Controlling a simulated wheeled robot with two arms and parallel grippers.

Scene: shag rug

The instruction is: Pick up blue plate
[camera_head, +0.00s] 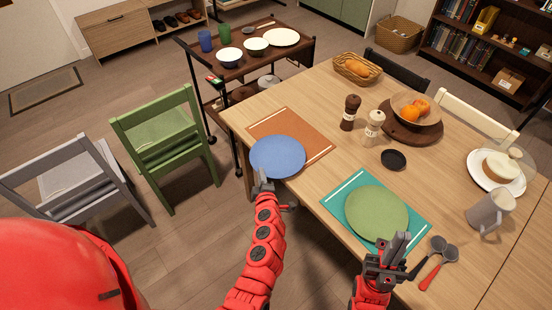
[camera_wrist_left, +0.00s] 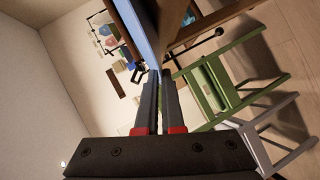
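The blue plate (camera_head: 278,156) lies at the near left corner of the wooden table, partly over an orange placemat (camera_head: 311,143). Its near side reaches the table's edge. My left gripper (camera_head: 263,182) is at the plate's near rim. In the left wrist view, the fingers of my left gripper (camera_wrist_left: 159,76) are close together with the rim of the blue plate (camera_wrist_left: 146,36) between their tips. Whether the plate is lifted is hard to tell. My right gripper (camera_head: 398,243) is at the near edge of the green plate (camera_head: 365,212), and its finger gap is unclear.
The green plate lies on a teal placemat (camera_head: 334,203). Spoons (camera_head: 432,262), a grey mug (camera_head: 490,211), two mills (camera_head: 350,112) and a fruit bowl (camera_head: 416,108) stand on the table. A green chair (camera_head: 163,137) and a cart with dishes (camera_head: 250,64) are left of it.

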